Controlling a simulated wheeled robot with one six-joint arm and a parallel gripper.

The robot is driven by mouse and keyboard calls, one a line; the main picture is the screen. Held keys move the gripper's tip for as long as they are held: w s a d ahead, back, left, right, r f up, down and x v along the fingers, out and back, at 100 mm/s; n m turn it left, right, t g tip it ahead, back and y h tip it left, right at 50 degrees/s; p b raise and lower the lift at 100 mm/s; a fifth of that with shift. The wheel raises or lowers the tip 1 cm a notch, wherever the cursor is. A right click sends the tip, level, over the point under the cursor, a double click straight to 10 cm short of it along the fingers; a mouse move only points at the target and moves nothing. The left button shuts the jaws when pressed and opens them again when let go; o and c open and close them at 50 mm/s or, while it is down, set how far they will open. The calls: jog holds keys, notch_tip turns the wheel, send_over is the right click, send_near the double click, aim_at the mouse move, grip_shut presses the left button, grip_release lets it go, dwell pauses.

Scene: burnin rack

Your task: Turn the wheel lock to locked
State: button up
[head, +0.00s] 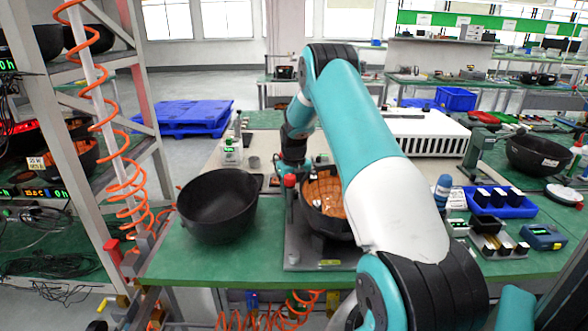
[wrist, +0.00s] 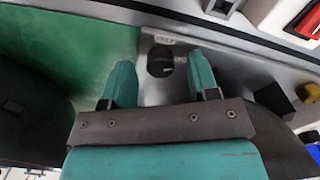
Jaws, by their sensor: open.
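A dark round knob (wrist: 160,62), which may be the wheel lock, sits on a grey metal plate (wrist: 155,95) in the wrist view. A small label, too blurred to read, lies just above it. My gripper (wrist: 163,80) is open, with one teal finger on each side of the knob; I cannot tell whether they touch it. In the head view my gripper (head: 291,165) points down by the metal fixture (head: 300,255) on the green bench, partly hidden by a red-topped post (head: 290,181). The knob and its setting cannot be made out there.
A black bowl (head: 218,205) stands left of the fixture. Another dark bowl with an orange interior (head: 328,190) sits in the fixture, partly behind my arm. A rack with coiled orange hoses (head: 105,130) stands at left. Blue trays (head: 515,209) and small devices lie at right.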

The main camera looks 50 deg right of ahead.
notch_tip(320, 180, up, 17)
jog(key=b, duration=0.1)
jog(key=shift+f, duration=0.1)
dwell(0.3)
notch_tip(320, 180, down, 18)
jog(key=n+p, duration=0.2)
jog(key=n, duration=0.6)
jog(key=n+p, duration=0.2)
jog(key=n, duration=0.7)
jog(key=n+p, duration=0.2)
jog(key=n, duration=0.6)
jog(key=shift+r+n, duration=0.25)
jog(key=shift+n, duration=0.05)
